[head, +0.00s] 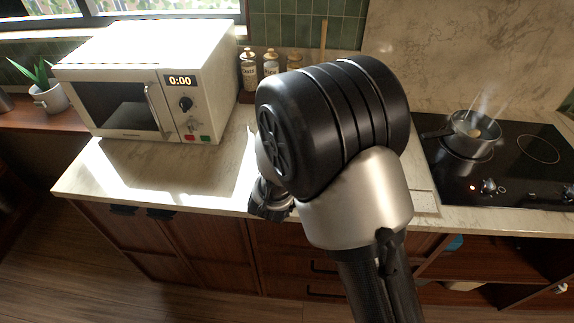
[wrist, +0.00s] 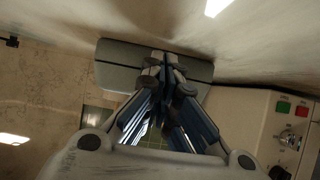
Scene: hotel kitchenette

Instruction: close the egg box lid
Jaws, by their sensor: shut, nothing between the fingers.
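A grey-green box (wrist: 118,75), which looks like the egg box, lies on the pale counter in the wrist view. A dark line runs across its width; I cannot tell for sure whether this is the seam of a shut lid. My gripper (wrist: 160,62) is shut and empty, its fingertips over the middle of the box and hiding part of it. I cannot tell whether they touch it. In the head view my arm covers the spot, and the box does not show there.
A white microwave (head: 150,80) stands on the counter at the left; its panel shows at the right of the wrist view (wrist: 290,125). Bottles (head: 249,72) stand at the back. A steaming pan (head: 472,136) sits on the black hob (head: 515,175) at the right. Counter (head: 150,175) before the microwave is clear.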

